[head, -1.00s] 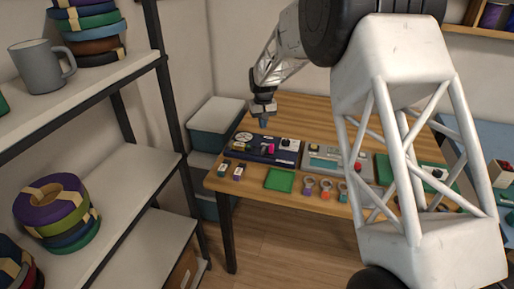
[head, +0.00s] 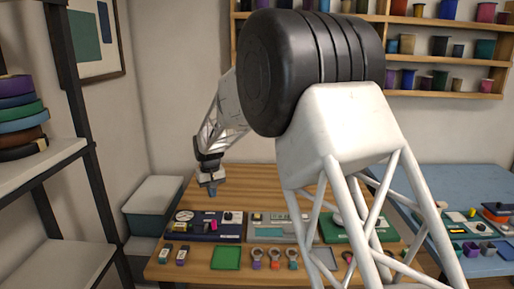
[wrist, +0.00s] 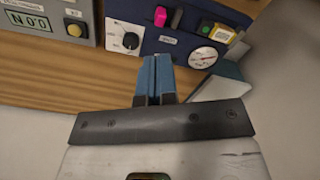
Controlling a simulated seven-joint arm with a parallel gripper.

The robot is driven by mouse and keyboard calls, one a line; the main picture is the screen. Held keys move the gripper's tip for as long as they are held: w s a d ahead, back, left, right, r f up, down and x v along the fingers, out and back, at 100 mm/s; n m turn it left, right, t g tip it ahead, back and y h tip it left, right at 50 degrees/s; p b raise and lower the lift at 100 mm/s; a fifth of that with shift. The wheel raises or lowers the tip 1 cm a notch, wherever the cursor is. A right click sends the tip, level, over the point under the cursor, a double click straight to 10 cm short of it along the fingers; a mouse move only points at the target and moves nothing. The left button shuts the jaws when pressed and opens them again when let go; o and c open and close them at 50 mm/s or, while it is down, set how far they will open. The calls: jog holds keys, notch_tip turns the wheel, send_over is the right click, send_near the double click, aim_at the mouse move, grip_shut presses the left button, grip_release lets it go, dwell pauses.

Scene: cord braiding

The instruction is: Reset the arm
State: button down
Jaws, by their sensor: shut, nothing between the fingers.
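My gripper (head: 212,190) hangs above the back left part of the wooden table (head: 262,180), in the air and apart from the devices. In the wrist view its blue fingers (wrist: 158,76) are together with nothing between them. A dark blue panel (head: 232,236) with a dial, a knob and a pink part lies in front of and below the gripper. The same panel (wrist: 165,46) shows in the wrist view beyond the fingertips. My arm's white lattice link hides part of the table's right side.
A grey panel (head: 265,233) and a green panel (head: 345,234) sit to the right. A green tray (head: 226,258) and several ringed pieces line the front edge. A lidded bin (head: 150,195) stands left of the table; shelving (head: 50,165) is further left.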

jog(key=s+d+r+m, duration=0.1)
jog(key=s+d+r, duration=0.4)
jog(key=s+d, duration=0.25)
jog(key=s+d+r+m+t, duration=0.1)
jog(key=s+d+r, duration=0.4)
jog(key=s+d, duration=0.3)
jog(key=s+d+r+m, duration=0.1)
jog(key=s+d+r, duration=0.4)
jog(key=s+d, duration=0.3)
jog(key=s+d+f+m, duration=0.1)
jog(key=s+d, duration=0.3)
jog(key=s, duration=0.5)
jog(key=s+d+f+m+t, duration=0.1)
jog(key=s+d, duration=0.4)
jog(key=s, duration=0.4)
jog(key=s+d+f, duration=0.2)
jog(key=s+d, duration=0.2)
jog(key=s, duration=0.5)
jog(key=shift+s+d+m, duration=0.4)
